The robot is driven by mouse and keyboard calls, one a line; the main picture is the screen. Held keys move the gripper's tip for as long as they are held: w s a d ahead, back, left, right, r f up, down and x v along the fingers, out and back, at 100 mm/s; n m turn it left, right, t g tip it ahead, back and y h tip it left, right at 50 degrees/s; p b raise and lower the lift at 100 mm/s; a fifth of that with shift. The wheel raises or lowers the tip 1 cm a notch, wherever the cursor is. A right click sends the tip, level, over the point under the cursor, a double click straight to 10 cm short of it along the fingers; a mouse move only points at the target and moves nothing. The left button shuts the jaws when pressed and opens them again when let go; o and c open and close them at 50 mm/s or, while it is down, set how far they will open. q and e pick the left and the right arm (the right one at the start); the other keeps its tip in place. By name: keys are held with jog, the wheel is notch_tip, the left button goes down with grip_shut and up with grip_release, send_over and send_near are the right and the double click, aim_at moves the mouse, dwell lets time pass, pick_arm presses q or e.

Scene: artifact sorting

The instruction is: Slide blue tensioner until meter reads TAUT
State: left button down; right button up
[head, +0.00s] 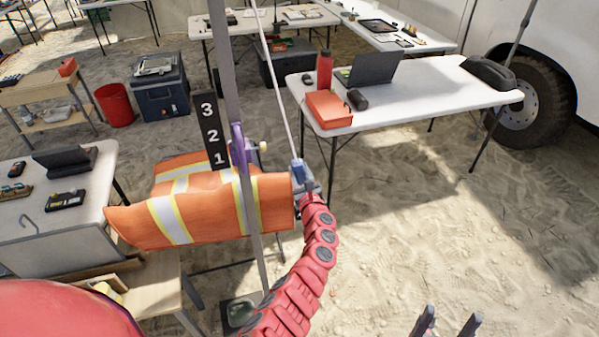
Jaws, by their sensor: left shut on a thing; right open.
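A blue tensioner (298,170) sits low on a slanting white cord (279,80). My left gripper (303,187) is at it, shut on it; the fingers are small and partly hidden. A grey upright pole (229,75) stands left of the cord, with a purple piece (240,148) on it. Beside the pole is a black board (212,130) marked 3, 2, 1 from top to bottom. I see no meter showing the word TAUT. My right gripper (447,324) is open and empty at the bottom edge, over sand.
A white table (425,92) with a red bottle (324,70), orange case (329,110) and laptop stands behind. Sand at right is clear.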

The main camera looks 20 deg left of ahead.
aim_at(299, 168)
dwell(0.4)
pick_arm(q)
jog(key=r+p, duration=0.2)
jog(key=r, duration=0.1)
jog(key=shift+a+p, duration=0.2)
jog(key=shift+p, duration=0.2)
jog(key=shift+s+r, duration=0.1)
jog(key=shift+s, duration=0.05)
jog(key=shift+a, duration=0.1)
jog(key=shift+c, duration=2.2)
grip_release()
jog(key=shift+f, duration=0.2)
